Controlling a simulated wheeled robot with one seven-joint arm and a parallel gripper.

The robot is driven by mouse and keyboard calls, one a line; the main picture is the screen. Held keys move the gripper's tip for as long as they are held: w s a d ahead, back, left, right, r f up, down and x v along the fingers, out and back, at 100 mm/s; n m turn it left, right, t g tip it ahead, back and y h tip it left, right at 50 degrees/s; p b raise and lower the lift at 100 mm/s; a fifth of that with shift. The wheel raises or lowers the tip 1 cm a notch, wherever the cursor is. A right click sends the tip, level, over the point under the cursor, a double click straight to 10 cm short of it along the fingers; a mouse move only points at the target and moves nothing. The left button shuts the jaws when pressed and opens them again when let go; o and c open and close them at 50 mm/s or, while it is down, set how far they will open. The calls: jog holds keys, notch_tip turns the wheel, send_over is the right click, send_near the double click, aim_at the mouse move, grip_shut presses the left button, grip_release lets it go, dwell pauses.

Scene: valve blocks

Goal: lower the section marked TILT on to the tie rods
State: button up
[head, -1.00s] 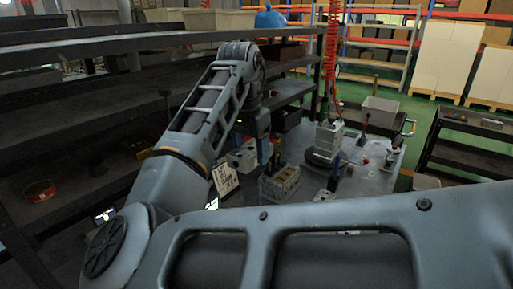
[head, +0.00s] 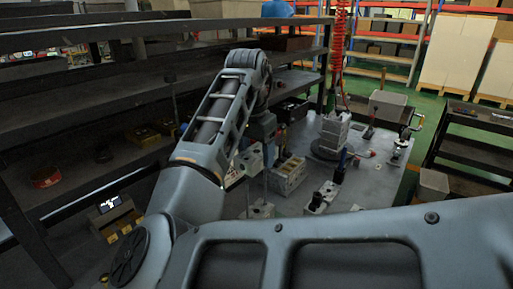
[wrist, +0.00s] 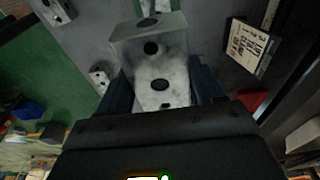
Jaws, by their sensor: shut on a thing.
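My gripper (wrist: 160,95) is shut on a pale grey block (wrist: 162,72) with dark round holes. In the head view the held block (head: 251,159) hangs at the end of my arm, above the bench. I cannot read a TILT mark on it. Another pale block with dark ports (head: 258,210) sits on the bench below it. Thin upright lines near it may be tie rods, but they are too fine to be sure. Where the held block sits relative to any rods is unclear.
A row of grey blocks (head: 288,175) lies to the right of the held block. A block stack (head: 334,132) stands on a round plate farther back. Smaller pieces (head: 322,196) stand nearer. A printed card (wrist: 250,46) shows in the wrist view. Dark shelving (head: 90,115) is at left.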

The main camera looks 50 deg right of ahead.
jog(key=shift+f, duration=0.8)
jog(key=shift+p, duration=0.55)
dwell(1.5)
jog(key=shift+f+b, duration=2.9)
jog(key=shift+f, duration=2.5)
